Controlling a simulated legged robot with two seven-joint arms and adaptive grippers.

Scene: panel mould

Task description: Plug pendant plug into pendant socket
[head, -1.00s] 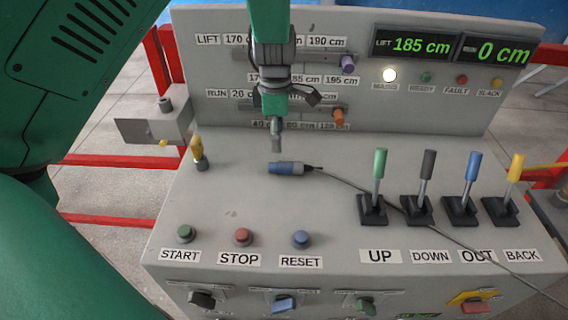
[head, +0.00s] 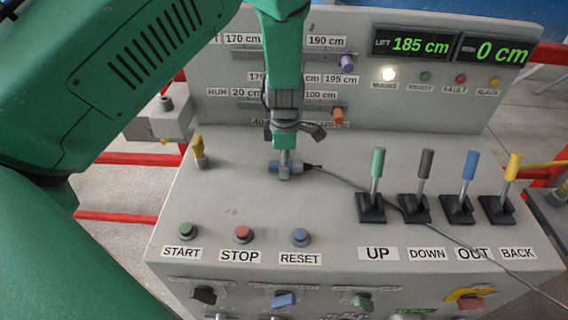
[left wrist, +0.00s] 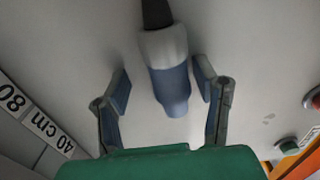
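The pendant plug (head: 275,167), a short blue and grey cylinder with a dark cable end, lies on the console's flat top. My left gripper (head: 284,172) points down over it and hides part of its body. In the left wrist view the plug (left wrist: 170,80) lies between the two spread fingers of the gripper (left wrist: 161,86), with a gap on each side. The gripper is open. I cannot pick out the pendant socket for certain. My right gripper is not in view.
The plug's cable (head: 360,188) runs right past several levers (head: 377,185) and over the front edge. START, STOP and RESET buttons (head: 301,238) are in front. A yellow-topped switch (head: 198,150) stands left. The upright slider panel (head: 410,110) is behind.

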